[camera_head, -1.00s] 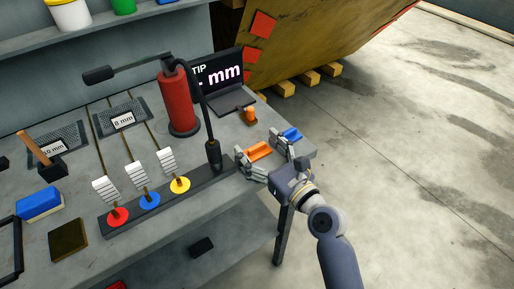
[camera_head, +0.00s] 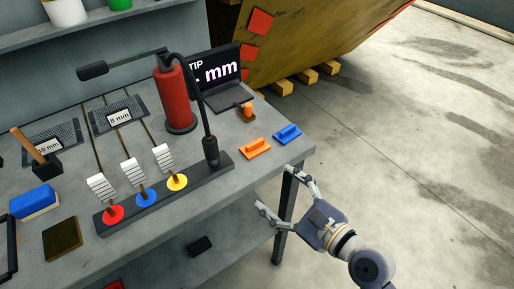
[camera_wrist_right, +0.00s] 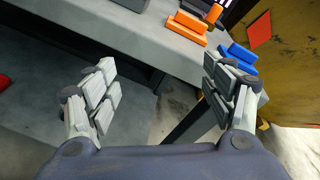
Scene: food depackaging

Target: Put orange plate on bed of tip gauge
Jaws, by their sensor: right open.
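The orange plate (camera_head: 255,149), a flat piece with a raised ridge, lies on the grey bench near its front right edge. It also shows at the top of the right wrist view (camera_wrist_right: 187,28). The tip gauge appears to be the dark device with a "TIP … mm" screen (camera_head: 216,70) and a flat dark base (camera_head: 230,98), farther back. My right gripper (camera_head: 274,187) is open and empty, off the front edge and apart from the orange plate. In the right wrist view its fingers (camera_wrist_right: 158,78) are wide apart. My left gripper is not in view.
A blue plate (camera_head: 287,134) lies right of the orange one. A small orange-topped item (camera_head: 247,110) stands near the gauge. A red cylinder (camera_head: 174,98) and a black rail (camera_head: 165,195) with coloured discs stand left. Open floor lies right.

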